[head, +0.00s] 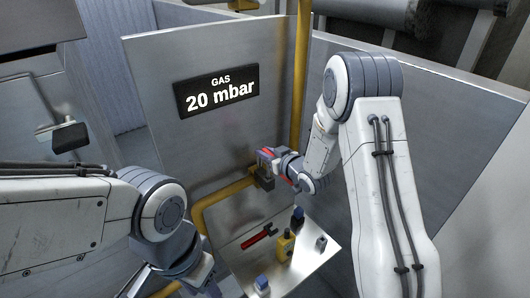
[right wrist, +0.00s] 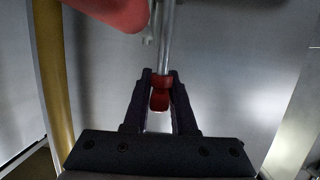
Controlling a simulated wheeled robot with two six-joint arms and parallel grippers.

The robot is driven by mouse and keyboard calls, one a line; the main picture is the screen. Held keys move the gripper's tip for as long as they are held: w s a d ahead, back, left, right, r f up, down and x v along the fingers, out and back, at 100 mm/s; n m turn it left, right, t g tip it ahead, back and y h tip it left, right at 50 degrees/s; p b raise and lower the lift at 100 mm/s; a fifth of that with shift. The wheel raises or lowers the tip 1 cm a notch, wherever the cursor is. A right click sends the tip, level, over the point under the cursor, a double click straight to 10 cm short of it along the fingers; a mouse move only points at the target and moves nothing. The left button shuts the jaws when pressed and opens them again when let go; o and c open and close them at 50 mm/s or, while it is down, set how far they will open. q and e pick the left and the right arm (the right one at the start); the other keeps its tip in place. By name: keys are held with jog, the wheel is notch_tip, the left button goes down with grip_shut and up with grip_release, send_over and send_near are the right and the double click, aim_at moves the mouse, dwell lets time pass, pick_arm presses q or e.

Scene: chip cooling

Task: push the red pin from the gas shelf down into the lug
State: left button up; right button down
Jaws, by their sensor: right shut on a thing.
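My right gripper (head: 266,166) is at the yellow gas pipe, in front of the metal panel. In the right wrist view its two dark fingers (right wrist: 160,92) are shut on the red pin (right wrist: 160,98), whose red end sits between the fingertips. A bare metal rod (right wrist: 166,40) runs upward in the picture from the pin. I cannot tell whether the pin is in the lug; the lug is not clearly seen.
A shelf (head: 310,262) below my right gripper holds a red tool (head: 259,237), a yellow object (head: 285,246) and blue-topped pieces. A yellow pipe (head: 301,60) runs up the panel with the GAS sign (head: 216,91). A large red part (right wrist: 115,10) is close above my fingers.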

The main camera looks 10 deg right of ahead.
jog(key=shift+f+b, duration=1.1)
jog(key=shift+f, duration=0.1)
jog(key=c, duration=0.6)
grip_release()
jog(key=shift+c, duration=0.2)
jog(key=b+v, duration=0.3)
jog(key=v, duration=0.7)
jog(key=shift+s, duration=0.15)
jog(key=shift+r, duration=0.15)
